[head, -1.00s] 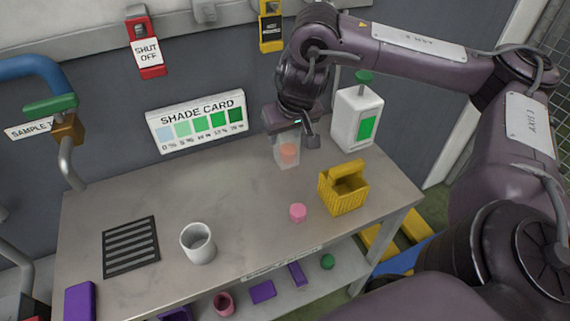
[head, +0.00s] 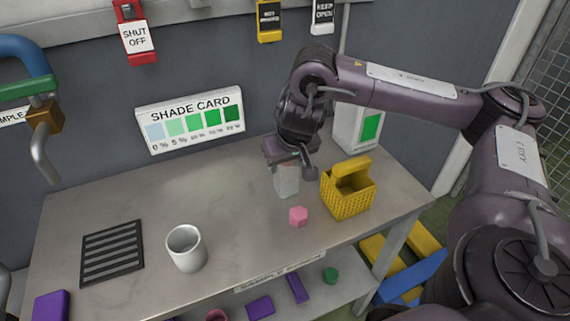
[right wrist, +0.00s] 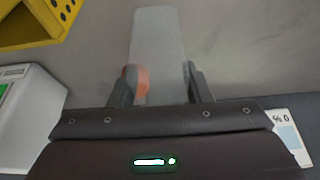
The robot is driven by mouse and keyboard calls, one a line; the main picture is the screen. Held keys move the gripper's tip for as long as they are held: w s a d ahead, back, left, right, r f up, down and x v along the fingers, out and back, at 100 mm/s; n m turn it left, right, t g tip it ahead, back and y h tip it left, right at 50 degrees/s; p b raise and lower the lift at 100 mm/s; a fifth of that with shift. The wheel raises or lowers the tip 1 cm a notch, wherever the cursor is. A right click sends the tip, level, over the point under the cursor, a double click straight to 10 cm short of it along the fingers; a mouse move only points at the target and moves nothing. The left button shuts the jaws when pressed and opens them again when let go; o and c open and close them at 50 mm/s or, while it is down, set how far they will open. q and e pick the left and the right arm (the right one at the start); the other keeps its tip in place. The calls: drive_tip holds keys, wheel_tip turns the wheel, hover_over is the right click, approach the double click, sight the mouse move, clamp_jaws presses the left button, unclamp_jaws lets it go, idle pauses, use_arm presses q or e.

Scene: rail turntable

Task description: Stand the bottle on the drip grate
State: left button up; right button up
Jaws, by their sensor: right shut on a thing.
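The bottle (head: 287,183) is pale and see-through, with an orange patch that shows in the right wrist view. My right gripper (head: 290,163) is shut on its upper part. In the right wrist view the bottle (right wrist: 159,45) runs out from between the two fingers of the gripper (right wrist: 160,84). I cannot tell whether its base touches the table. The drip grate (head: 112,252) is a dark slatted square lying flat at the left of the table, well apart from the bottle and empty. My left gripper is not in view.
A white cup (head: 186,250) stands between grate and bottle. A pink piece (head: 298,216) lies just in front of the bottle, and a yellow basket (head: 348,197) stands to its right. A white dispenser (head: 350,128) is behind the arm. The table's (head: 215,205) middle is clear.

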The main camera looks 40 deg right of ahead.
drive_tip(key=o, duration=0.5)
drive_tip(key=shift+f, duration=0.15)
drive_tip(key=o, duration=0.5)
